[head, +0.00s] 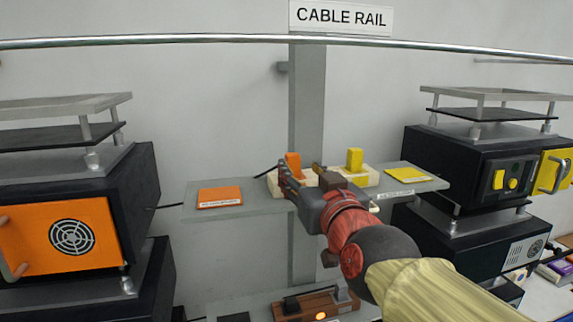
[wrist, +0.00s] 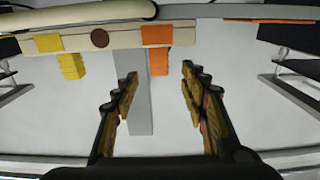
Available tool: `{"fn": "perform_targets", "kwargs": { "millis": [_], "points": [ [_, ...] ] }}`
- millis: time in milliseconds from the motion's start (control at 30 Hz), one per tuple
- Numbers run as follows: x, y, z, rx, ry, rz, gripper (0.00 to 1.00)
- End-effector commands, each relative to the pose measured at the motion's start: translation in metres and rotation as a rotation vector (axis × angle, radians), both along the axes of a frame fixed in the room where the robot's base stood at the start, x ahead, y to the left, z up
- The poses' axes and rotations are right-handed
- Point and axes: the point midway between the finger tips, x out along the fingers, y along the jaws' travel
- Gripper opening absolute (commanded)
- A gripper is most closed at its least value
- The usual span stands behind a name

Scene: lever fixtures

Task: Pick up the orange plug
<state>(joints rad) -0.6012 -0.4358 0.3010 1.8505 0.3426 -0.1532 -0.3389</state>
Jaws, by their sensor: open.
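The orange plug (head: 293,163) stands upright in a pale block on the grey shelf, left of the yellow plug (head: 355,159). My gripper (head: 301,178) is in front of it, and its near finger hides the plug's lower part in the head view. In the wrist view the orange plug (wrist: 158,62) shows just beyond and roughly midway between the open fingertips (wrist: 159,76). The gap between the fingers is empty, with no visible contact. The yellow plug also shows in the wrist view (wrist: 71,66), outside the fingers.
An orange pad (head: 219,196) and a yellow pad (head: 405,174) lie on the shelf (head: 240,209). A dark box with an orange panel (head: 60,238) stands left; another with yellow parts (head: 470,165) stands right. A metal rail (head: 200,38) crosses above.

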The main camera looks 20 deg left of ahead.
Motion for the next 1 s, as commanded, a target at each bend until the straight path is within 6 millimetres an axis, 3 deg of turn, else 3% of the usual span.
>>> {"fn": "perform_targets", "kwargs": {
  "millis": [633,1000],
  "points": [
    [0.061,0.036,0.003,-0.001,-0.001,0.001,0.44],
    [0.066,0.039,0.003,0.000,0.000,0.001,0.42]
  ]
}}
